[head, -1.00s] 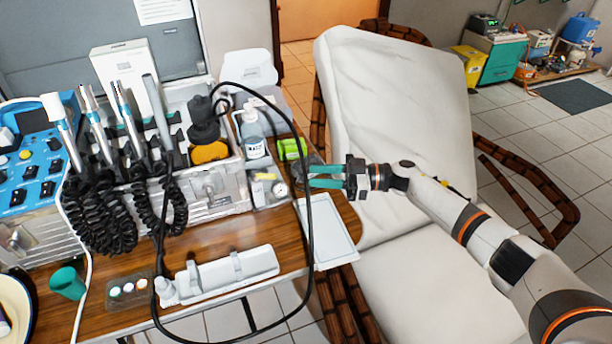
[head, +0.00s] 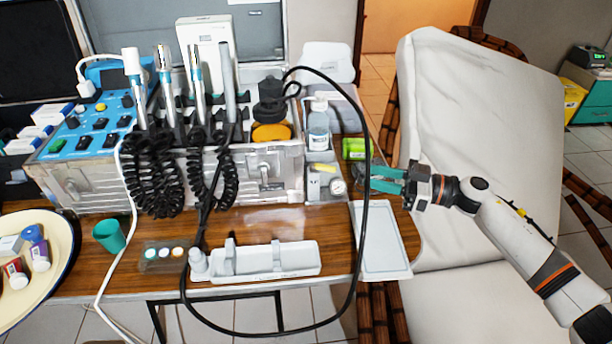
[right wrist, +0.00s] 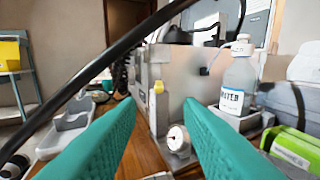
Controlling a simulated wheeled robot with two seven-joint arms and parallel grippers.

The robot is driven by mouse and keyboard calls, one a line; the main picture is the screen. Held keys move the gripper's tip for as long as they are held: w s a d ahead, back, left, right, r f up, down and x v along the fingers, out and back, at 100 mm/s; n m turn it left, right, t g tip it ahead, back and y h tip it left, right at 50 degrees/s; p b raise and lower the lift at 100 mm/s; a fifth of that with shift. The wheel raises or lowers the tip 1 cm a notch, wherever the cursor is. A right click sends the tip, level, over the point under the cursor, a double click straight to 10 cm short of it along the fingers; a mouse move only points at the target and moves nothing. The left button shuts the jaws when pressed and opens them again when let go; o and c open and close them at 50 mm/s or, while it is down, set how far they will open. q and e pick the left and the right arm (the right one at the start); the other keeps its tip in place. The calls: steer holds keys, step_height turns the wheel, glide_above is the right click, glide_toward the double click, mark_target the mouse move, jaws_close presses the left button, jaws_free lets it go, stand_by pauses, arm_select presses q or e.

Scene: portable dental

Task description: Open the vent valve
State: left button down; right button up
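A small grey unit (head: 318,185) with a yellow part (head: 322,167) on top and a round white gauge (head: 338,186) stands at the right end of the metal case. In the right wrist view the yellow part (right wrist: 158,87) and the gauge (right wrist: 177,138) appear between the fingers. I cannot tell for certain which part is the vent valve. My right gripper (head: 371,179) is open and empty, just right of the gauge, its teal fingers pointing left toward the unit. The right wrist view shows the fingers (right wrist: 159,105) well apart. My left gripper is not in view.
A black hose (head: 367,130) loops in front of the fingertips and crosses the wrist view. A water bottle (head: 318,130) stands behind the unit, a green item (head: 353,148) beside it. A white tray (head: 380,240) lies below the gripper. A reclining chair (head: 475,120) is at right.

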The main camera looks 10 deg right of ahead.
mark_target(323, 166)
steer(key=shift+a+r, duration=0.1)
steer(key=shift+a, duration=0.1)
steer(key=shift+w+a, duration=0.15)
steer(key=shift+a, duration=0.25)
steer(key=x, duration=1)
steer(key=shift+w+a, duration=0.2)
steer(key=shift+a, duration=0.25)
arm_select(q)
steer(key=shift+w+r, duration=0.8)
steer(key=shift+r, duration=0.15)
